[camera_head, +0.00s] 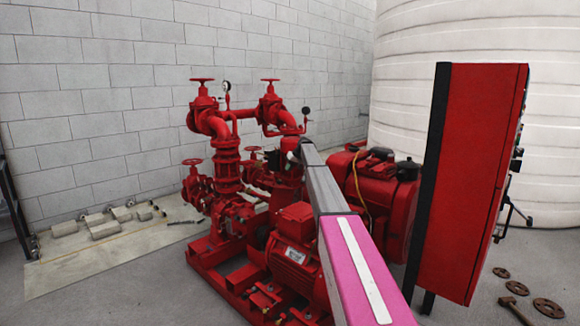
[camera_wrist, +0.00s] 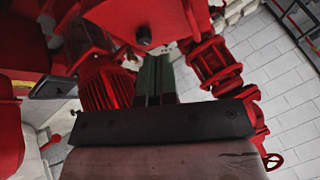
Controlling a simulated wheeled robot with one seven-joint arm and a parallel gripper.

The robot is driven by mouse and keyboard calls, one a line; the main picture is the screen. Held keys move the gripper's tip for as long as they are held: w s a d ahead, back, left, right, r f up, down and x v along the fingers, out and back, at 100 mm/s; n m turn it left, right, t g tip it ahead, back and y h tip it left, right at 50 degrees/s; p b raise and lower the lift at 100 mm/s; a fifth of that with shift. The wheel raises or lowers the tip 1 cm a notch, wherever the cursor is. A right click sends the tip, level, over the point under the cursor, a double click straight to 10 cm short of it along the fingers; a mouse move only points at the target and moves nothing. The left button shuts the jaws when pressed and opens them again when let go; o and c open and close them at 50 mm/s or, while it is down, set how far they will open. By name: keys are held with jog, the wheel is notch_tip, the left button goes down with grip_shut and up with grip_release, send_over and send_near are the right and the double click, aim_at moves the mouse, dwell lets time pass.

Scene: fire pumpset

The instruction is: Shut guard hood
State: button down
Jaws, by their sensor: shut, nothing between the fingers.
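My gripper (camera_wrist: 152,80) shows in the wrist view as two dark green fingers, closed together with nothing between them. The fingers point in among the red pump parts. A red rounded cover with a dark bolt (camera_wrist: 143,38) is just beyond the fingertips and may be the guard hood. I cannot tell whether they touch it, or whether it is open or shut. In the head view my arm reaches over the red pumpset (camera_head: 228,180), and the arm hides the gripper and the part in front of it.
A finned red motor (camera_head: 295,262) sits low at the front of the pumpset. A tall red cabinet (camera_head: 475,170) stands at the right, close to my arm. Handwheels (camera_head: 202,80) and pipes rise behind. Loose metal parts (camera_head: 105,228) lie on the floor slab at the left.

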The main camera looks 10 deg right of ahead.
jog(key=x, duration=0.5)
jog(key=shift+f, duration=0.1)
jog(key=a, duration=0.1)
jog(key=a+f, duration=0.1)
jog(key=a, duration=0.1)
jog(key=shift+s, duration=0.2)
jog(key=shift+a+f, duration=0.1)
jog(key=shift+a, duration=0.25)
jog(key=shift+s, duration=0.1)
